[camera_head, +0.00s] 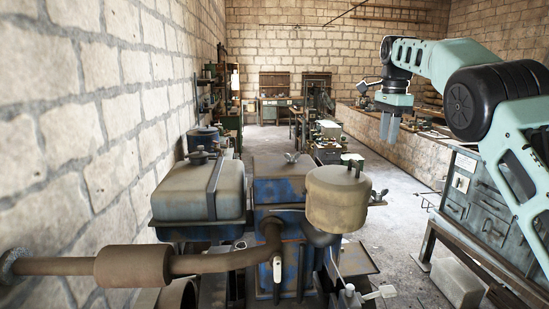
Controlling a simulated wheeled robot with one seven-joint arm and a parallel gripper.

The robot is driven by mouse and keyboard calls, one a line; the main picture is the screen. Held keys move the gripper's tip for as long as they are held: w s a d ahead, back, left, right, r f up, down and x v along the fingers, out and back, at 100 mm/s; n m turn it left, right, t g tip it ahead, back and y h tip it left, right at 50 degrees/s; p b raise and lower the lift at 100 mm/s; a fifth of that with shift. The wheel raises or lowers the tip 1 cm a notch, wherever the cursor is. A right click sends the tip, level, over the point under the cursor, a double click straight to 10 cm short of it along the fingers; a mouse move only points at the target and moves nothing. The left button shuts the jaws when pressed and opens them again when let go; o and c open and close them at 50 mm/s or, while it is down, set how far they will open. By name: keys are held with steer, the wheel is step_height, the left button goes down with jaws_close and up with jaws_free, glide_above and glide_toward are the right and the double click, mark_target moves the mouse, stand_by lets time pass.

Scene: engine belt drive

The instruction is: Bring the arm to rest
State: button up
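My arm reaches in from the right side of the view, bent high over the floor. My gripper (389,127) hangs from its end and points down, to the right of the engine and above it. Its two fingers are close together in the picture, and whether there is a gap between them is hard to make out. I see nothing held in it. The engine (280,190), with its blue body, stands at the centre front. Its belt drive cannot be made out from here.
A tan tank (197,190) and a round tan canister (338,197) top the engine. A rusty exhaust pipe (135,265) crosses the lower left near the stone wall (80,120). A drawer cabinet (480,200) stands at right. Floor (400,235) between engine and cabinet is mostly clear.

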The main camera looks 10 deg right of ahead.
steer(key=s+a+f+n+t, duration=0.1)
steer(key=s+a+f+n, duration=0.1)
steer(key=s+f+n, duration=0.7)
steer(key=s+a+f+n+t, duration=0.1)
steer(key=s+a+f+n, duration=0.2)
steer(key=s, duration=1)
steer(key=s+a+f+n, duration=0.1)
steer(key=s+f+n, duration=0.6)
steer(key=s, duration=0.5)
steer(key=s+a+f+n+g+b, duration=0.1)
steer(key=s+a+f+n+b, duration=0.2)
steer(key=s+a+f+b, duration=0.3)
steer(key=s+a+f+n+g+b, duration=0.1)
steer(key=s+a+f+n+b, duration=0.2)
steer(key=s+a+f+b, duration=0.3)
steer(key=a+f+b, duration=0.2)
steer(key=a+b, duration=0.1)
steer(key=a, duration=0.2)
steer(key=shift+a+n+y+b, duration=0.3)
steer(key=shift+a, duration=0.1)
steer(key=shift+s, duration=0.1)
